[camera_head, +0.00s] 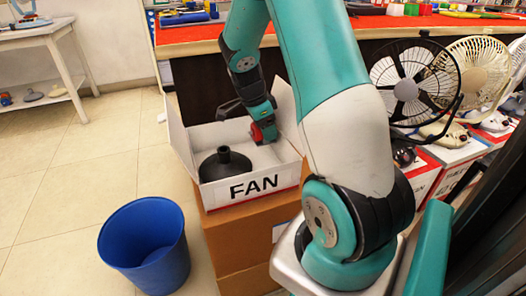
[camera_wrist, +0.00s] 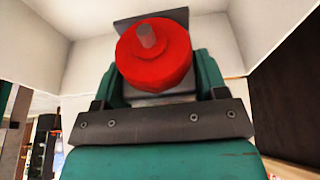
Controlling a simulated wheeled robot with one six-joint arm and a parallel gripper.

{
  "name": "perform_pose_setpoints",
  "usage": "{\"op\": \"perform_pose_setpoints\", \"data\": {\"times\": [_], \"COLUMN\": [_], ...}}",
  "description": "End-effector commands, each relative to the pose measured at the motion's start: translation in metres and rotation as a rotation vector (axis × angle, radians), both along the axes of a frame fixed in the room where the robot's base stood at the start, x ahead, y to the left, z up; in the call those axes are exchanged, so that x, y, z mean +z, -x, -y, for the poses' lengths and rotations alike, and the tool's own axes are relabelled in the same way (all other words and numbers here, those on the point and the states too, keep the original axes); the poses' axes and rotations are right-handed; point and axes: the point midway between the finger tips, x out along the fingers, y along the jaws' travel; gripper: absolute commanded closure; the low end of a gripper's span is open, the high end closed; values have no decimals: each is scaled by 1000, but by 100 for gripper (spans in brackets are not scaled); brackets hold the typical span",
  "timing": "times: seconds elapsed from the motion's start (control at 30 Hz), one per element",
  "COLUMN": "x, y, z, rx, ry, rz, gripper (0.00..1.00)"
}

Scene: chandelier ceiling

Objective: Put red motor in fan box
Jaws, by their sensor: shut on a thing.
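The red motor (camera_wrist: 155,58) is between the fingers of my gripper (camera_wrist: 158,75) in the wrist view, with its grey shaft facing the camera. In the head view the red motor (camera_head: 265,132) shows at the end of my gripper (camera_head: 258,122), inside the white fan box (camera_head: 250,190) near its back right part. My gripper is shut on the motor. Whether the motor touches the box floor cannot be told. A black fan base (camera_head: 226,165) stands in the left front part of the box.
The fan box sits on a brown cardboard box (camera_head: 245,245). A blue bin (camera_head: 145,245) stands on the floor to the left. Fans (camera_head: 410,80) and boxes stand at the right. A red-topped counter (camera_head: 185,35) runs behind.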

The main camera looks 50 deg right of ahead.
Motion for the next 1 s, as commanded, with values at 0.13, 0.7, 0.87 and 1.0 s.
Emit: {"op": "perform_pose_setpoints", "data": {"times": [0.13, 0.7, 0.87, 1.0], "x": [-17, -62, -63, -65], "y": [-1, -2, -2, -1], "z": [-1, -2, -2, -2], "rx": [3, 5, 5, 5], "ry": [1, 1, 1, 0], "rz": [2, 2, 1, 0], "gripper": [77, 77, 77, 18]}}
